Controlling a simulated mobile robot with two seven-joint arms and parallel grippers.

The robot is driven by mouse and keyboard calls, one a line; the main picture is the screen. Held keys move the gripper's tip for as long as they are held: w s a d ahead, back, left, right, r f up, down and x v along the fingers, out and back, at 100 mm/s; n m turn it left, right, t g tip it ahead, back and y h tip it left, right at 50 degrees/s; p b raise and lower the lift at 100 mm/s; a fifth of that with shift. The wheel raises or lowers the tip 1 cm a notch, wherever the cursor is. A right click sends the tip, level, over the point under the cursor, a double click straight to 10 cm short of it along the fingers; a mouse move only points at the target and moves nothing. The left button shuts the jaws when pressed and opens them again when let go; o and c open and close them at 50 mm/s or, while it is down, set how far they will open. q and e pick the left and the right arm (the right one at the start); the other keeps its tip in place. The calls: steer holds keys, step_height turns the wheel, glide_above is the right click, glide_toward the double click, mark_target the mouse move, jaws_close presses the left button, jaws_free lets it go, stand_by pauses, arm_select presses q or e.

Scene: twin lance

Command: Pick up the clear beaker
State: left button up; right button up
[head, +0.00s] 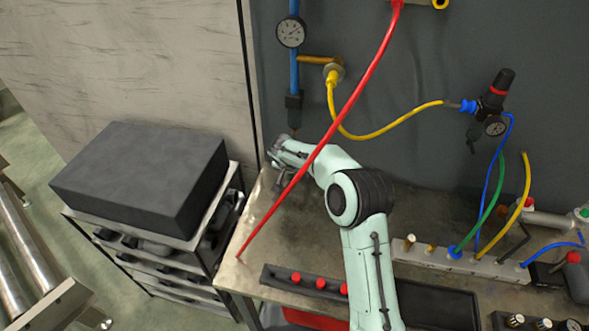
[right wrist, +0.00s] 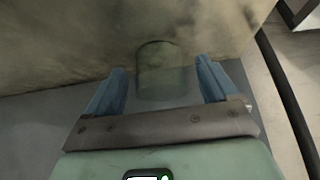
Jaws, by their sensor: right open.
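The clear beaker (right wrist: 156,72) shows in the right wrist view as a faint, see-through greenish cylinder near the table edge. My right gripper (right wrist: 162,66) is open, with one blue finger on each side of the beaker in the picture. A visible gap separates each finger from it; how deep it sits between them I cannot tell. In the head view my right gripper (head: 279,182) is at the far left corner of the workbench (head: 268,222), and I cannot make out the beaker there. My left gripper is not in view.
A red hose (head: 330,135) hangs down across the view by my right forearm. A dark block (head: 140,180) on a rack stands left of the bench. A strip with red knobs (head: 305,281) lies at the front. Gauges and yellow hose (head: 385,131) are on the back wall.

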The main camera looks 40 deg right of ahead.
steer(key=shift+x, duration=0.9)
steer(key=c, duration=1.1)
steer(key=shift+c, duration=0.3)
steer(key=shift+r, duration=0.2)
